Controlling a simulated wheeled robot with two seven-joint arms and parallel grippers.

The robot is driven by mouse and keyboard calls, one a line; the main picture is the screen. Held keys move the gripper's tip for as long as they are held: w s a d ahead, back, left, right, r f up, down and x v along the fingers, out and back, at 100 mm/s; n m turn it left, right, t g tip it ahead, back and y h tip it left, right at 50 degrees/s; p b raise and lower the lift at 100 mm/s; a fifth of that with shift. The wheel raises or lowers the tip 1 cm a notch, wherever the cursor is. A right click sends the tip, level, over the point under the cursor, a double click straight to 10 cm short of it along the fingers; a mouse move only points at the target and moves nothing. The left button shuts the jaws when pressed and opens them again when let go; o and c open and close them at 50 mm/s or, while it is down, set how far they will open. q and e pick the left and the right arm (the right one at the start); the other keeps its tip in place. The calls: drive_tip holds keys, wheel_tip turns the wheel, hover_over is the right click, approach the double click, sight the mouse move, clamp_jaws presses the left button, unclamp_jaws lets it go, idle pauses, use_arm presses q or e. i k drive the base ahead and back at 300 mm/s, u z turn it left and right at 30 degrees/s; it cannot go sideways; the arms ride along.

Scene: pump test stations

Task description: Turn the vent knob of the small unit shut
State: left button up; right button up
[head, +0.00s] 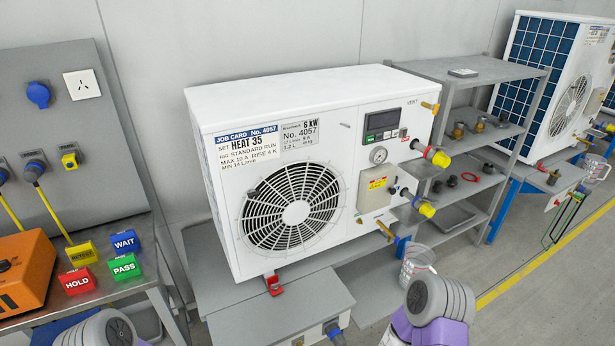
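A white pump unit (300,130) stands on a grey bench in the middle of the head view. Its labels read "6 kW" and "No. 4057". The word VENT is printed high on its right part, and a small brass vent knob (430,106) sticks out beside it at the right edge. I cannot tell from here how far the knob is turned. A second white unit (585,75) stands at the far right. Parts of my two arms show at the bottom edge, well below the knob. Neither gripper's fingers are in view.
Pipe fittings with yellow caps (438,157) jut out below the knob. A grey shelf rack (470,68) with fittings stands close to the unit's right. A clear jug (416,262) sits below. An orange case (25,270) and coloured blocks (125,266) lie at left.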

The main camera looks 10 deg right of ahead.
sight(434, 109)
drive_tip(key=k, duration=0.6)
drive_tip(key=z, duration=0.65)
drive_tip(key=i, duration=1.1)
drive_tip(key=u, duration=0.45)
